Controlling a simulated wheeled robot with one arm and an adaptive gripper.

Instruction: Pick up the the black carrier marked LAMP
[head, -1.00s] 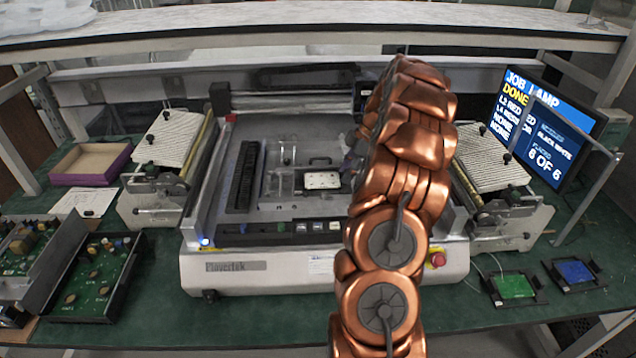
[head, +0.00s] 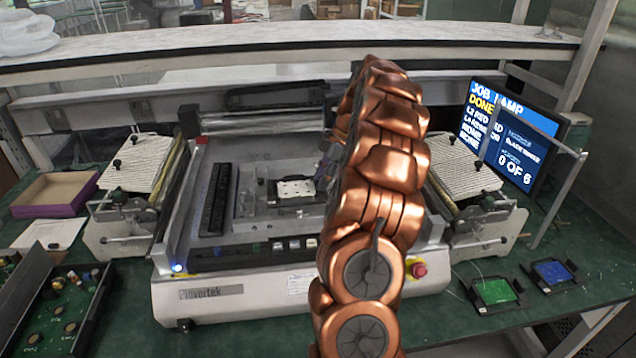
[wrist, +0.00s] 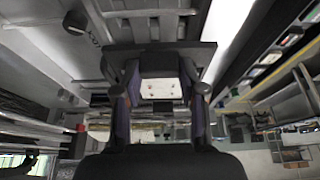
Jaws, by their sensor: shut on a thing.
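The black carrier (head: 318,184) with a white board on it shows over the middle of the machine in the head view. In the wrist view the dark carrier (wrist: 178,47) spans between the fingers, with the white board facing the camera. My gripper (head: 326,168) is at its right rear side in the head view, partly hidden by my arm. In the wrist view my gripper (wrist: 160,88) has a finger on either side of the carrier and is shut on it. The carrier appears slightly raised above the machine bed. No LAMP marking is legible on it.
The machine (head: 235,290) stands on a green bench, with feeders (head: 130,190) on both sides. A shelf (head: 250,45) runs across behind. A monitor (head: 512,140) stands at right. Green and blue boards in black carriers (head: 495,292) lie front right. A purple-sided box (head: 55,194) stands left.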

